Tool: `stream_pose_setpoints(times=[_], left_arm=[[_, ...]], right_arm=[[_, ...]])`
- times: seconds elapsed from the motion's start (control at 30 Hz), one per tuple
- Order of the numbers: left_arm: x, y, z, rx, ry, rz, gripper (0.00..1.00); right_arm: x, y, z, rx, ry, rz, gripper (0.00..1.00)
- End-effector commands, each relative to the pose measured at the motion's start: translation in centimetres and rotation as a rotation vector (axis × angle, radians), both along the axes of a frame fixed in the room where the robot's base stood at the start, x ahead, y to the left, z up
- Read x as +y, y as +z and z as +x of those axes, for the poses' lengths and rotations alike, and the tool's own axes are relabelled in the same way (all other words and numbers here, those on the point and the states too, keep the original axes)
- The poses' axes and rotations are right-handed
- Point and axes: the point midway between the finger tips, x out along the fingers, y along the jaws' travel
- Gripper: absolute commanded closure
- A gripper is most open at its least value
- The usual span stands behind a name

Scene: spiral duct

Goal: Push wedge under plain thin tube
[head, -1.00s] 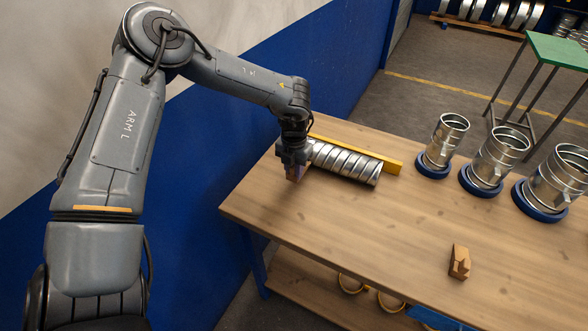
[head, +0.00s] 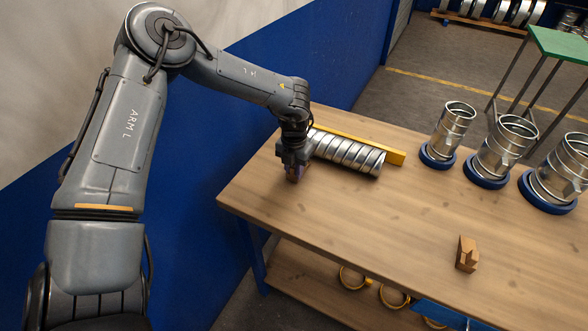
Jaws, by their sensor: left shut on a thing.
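A silvery, spirally ribbed tube (head: 347,152) lies on the wooden table along a yellow bar (head: 356,145). My left gripper (head: 293,172) is at the tube's left end, low over the table, pointing down. It is shut on a small brownish piece, mostly hidden by the fingers, which looks like a wedge. I cannot tell whether this piece touches the tube or the table. A second brown wedge-like block (head: 467,255) stands free on the table at the front right. My right gripper is not in view.
Three silvery tubes (head: 453,127) of different widths stand in blue rings (head: 437,158) at the right of the table. The table (head: 340,220) is clear in front of the lying tube. A blue wall is behind my left arm. A green-topped stand (head: 560,46) is beyond.

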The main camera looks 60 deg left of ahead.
Motion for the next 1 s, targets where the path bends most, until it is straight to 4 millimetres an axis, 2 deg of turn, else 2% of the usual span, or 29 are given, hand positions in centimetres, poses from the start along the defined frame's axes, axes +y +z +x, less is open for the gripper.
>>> stream_pose_setpoints(times=[0.43, 1.0], left_arm=[[0.1, 0.0, 0.1, 0.000, 0.000, 0.001, 1.00], [1.0, -0.1, 1.5, 0.001, 0.000, 0.002, 1.00]], right_arm=[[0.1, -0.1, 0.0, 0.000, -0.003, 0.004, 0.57], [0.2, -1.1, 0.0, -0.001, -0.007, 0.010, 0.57]])
